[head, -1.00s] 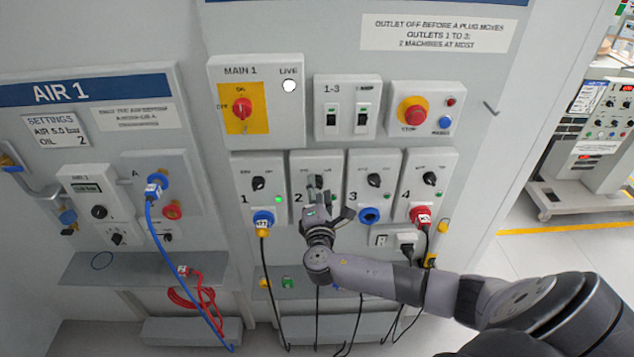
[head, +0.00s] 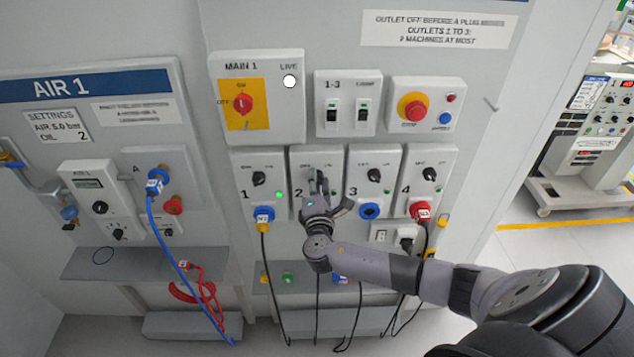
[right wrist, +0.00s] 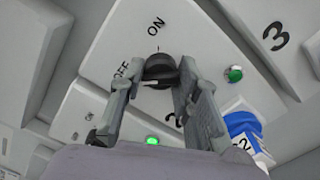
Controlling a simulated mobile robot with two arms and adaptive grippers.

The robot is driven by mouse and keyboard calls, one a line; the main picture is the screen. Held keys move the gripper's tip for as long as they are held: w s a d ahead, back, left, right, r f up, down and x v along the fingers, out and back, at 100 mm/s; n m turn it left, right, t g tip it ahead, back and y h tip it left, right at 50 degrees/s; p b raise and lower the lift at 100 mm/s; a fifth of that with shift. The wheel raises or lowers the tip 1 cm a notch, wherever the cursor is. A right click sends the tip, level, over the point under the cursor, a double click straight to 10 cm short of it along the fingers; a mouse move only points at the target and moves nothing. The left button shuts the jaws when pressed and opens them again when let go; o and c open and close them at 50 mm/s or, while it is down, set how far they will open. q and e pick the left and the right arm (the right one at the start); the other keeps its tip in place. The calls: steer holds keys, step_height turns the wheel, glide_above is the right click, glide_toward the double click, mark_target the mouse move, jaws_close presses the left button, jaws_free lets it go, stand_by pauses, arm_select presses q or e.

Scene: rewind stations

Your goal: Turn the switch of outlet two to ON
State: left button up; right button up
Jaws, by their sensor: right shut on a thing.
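The outlet two panel (head: 332,155) is white, between outlets 1 and 3 in the head view. Outlet two's lamp (right wrist: 235,74) looks dull green. My left gripper is not in view.
Outlet 1's knob (head: 259,179) and lit green lamp (head: 279,195) are to the left, outlet 3's knob (head: 375,175) to the right. A blue plug (right wrist: 240,125) is close beside my right finger. A shelf (head: 150,264) juts out at lower left.

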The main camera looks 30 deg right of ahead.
steer(key=shift+f, duration=0.1)
steer(key=c, duration=0.3)
steer(key=shift+f+m+b, duration=0.1)
steer(key=shift+m+b, duration=8.8)
steer(key=shift+b, duration=0.85)
steer(key=o, duration=1.1)
steer(key=shift+o, duration=0.2)
steer(key=v, duration=1.2)
